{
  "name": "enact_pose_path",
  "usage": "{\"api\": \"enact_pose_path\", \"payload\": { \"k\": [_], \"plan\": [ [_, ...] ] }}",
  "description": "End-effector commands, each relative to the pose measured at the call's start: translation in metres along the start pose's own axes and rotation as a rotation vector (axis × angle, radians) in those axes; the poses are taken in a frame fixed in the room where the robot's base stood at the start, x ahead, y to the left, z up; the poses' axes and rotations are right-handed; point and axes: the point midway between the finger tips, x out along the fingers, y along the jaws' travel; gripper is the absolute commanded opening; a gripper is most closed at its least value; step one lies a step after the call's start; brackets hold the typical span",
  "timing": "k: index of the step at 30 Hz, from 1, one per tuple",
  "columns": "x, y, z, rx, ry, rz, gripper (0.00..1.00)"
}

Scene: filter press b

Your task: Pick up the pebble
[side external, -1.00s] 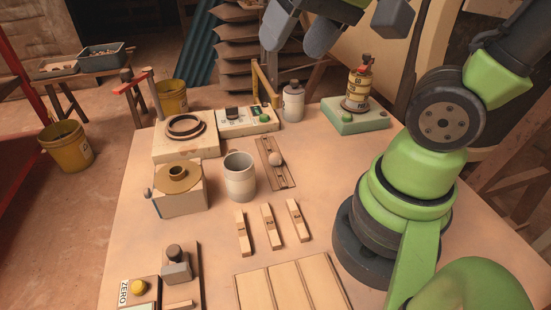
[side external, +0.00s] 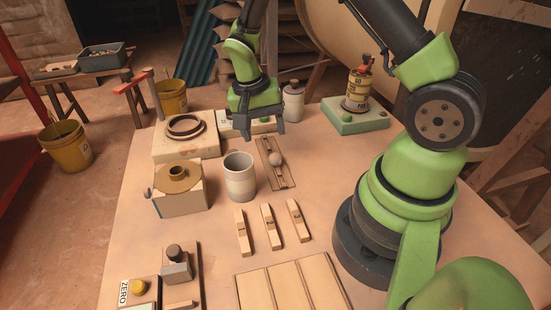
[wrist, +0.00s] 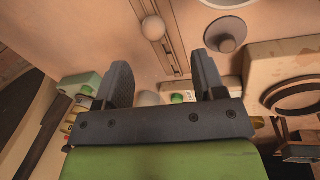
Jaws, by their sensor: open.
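The pebble (side external: 276,158) is a small, round, pale brown stone. It rests on a narrow brown wooden strip (side external: 268,179) with raised rails, right of the pale jar. In the wrist view the pebble (wrist: 153,28) lies at the top, beyond the fingertips and clear of them. My gripper (side external: 264,135) points down above the table, near the far end of the strip, open and empty. The wrist view shows its two fingers (wrist: 160,66) spread apart with nothing between them touching.
The pale jar (side external: 240,180) stands close left of the strip. Several wooden blocks (side external: 271,226) lie nearer the front. A lidded canister (side external: 293,103) and a green-based stack (side external: 357,103) stand behind. The table right of the strip is clear.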

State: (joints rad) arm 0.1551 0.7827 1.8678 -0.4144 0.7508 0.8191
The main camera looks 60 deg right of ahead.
Motion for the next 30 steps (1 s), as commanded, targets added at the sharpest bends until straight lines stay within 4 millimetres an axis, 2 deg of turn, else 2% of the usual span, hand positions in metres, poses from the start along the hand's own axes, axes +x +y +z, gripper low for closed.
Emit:
{"api": "enact_pose_path", "payload": {
  "k": [3,8,18,26,27,30],
  "plan": [
    [0.018,0.001,0.001,0.000,-0.003,0.003,0.64],
    [0.030,0.002,0.001,0.000,-0.002,0.001,0.64],
    [0.075,0.009,0.004,-0.001,-0.004,0.000,0.64],
    [0.079,0.008,0.003,-0.001,-0.002,-0.003,0.64],
    [0.079,0.008,0.003,-0.001,-0.002,-0.003,0.61],
    [0.078,0.008,0.003,-0.001,-0.002,-0.003,0.38]
  ]
}}
